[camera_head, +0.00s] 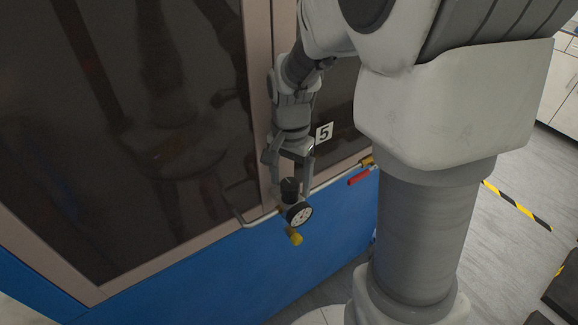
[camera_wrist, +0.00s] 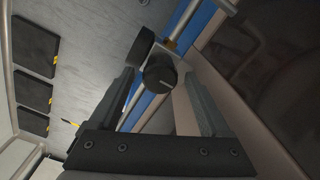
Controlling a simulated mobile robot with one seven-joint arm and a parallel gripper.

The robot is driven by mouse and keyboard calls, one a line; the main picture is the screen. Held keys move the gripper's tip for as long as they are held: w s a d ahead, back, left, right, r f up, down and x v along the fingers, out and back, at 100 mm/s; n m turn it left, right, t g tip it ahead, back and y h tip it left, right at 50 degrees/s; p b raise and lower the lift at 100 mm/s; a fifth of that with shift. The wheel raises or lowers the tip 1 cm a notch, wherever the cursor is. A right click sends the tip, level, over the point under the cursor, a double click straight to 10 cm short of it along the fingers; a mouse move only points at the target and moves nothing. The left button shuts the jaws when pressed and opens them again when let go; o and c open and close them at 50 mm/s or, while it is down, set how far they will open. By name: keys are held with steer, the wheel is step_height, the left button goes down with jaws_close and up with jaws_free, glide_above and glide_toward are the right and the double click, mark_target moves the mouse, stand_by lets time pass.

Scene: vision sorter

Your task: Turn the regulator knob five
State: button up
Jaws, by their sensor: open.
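The regulator knob (camera_head: 290,185) is a black cylinder on top of a brass regulator (camera_head: 295,237) with a round dial gauge (camera_head: 299,213). A white tag with "5" (camera_head: 324,132) is on the frame just above and to the right. My gripper (camera_head: 291,184) points down over the knob, open, with one finger on each side. In the wrist view the knob (camera_wrist: 160,72) shows its round top with a light mark, between the tips of my open gripper (camera_wrist: 160,84). Whether the fingers touch it, I cannot tell.
A pipe (camera_head: 330,184) runs along the blue cabinet (camera_head: 220,275), with a red valve handle (camera_head: 358,178) right of the regulator. A dark glass panel (camera_head: 140,120) fills the left. Open floor (camera_head: 500,215) with yellow-black tape lies at right.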

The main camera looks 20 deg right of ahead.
mark_target(292, 186)
step_height(292, 186, up, 17)
steer(key=shift+r+p, duration=0.2)
steer(key=shift+p, duration=0.25)
steer(key=s+f+n+t, duration=0.2)
steer(key=s+n+t, duration=0.3)
steer(key=s+n, duration=0.4)
steer(key=shift+s+t, duration=0.3)
steer(key=shift+s, duration=2.15)
